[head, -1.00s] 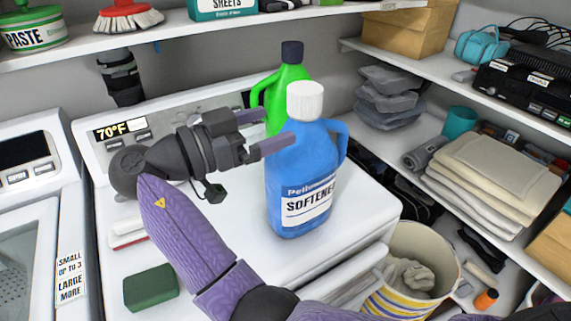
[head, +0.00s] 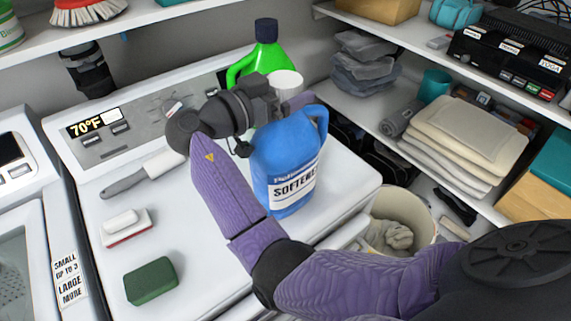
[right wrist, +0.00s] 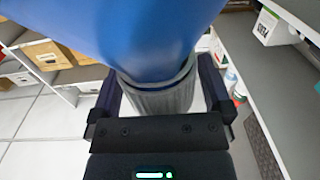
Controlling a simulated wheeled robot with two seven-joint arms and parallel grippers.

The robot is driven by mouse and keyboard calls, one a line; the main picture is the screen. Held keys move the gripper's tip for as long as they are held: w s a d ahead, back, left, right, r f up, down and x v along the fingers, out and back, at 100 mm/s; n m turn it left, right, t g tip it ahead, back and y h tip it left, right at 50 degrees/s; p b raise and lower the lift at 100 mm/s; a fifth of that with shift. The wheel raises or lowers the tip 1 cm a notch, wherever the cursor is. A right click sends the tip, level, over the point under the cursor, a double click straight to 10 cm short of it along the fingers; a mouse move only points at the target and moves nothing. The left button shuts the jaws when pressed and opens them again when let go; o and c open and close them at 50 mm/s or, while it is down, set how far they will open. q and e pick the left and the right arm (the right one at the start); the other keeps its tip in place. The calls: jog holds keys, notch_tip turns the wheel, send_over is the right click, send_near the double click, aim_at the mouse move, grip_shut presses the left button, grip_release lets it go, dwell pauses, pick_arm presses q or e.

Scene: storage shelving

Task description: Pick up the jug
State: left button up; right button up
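The blue softener jug (head: 290,165) with a white cap (head: 286,82) stands upright on the white machine top, its handle on the right. My right gripper (head: 290,99) is at the jug's neck. In the right wrist view the blue jug (right wrist: 150,35) fills the upper middle, and its ribbed cap (right wrist: 158,98) lies between the two fingers of my right gripper (right wrist: 160,88). The fingers are spread, with narrow gaps seeming to show beside the cap. A green jug (head: 262,58) with a dark cap stands behind, partly hidden. My left gripper is not in view.
A green sponge (head: 151,281), a white-and-red brush (head: 125,228) and a grey-handled brush (head: 140,176) lie left on the machine top (head: 205,270). A bin (head: 418,212) stands right of the machine. Shelves with folded cloths (head: 470,135) line the right.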

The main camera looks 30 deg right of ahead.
grip_shut()
jog(key=shift+r, duration=0.1)
dwell(0.3)
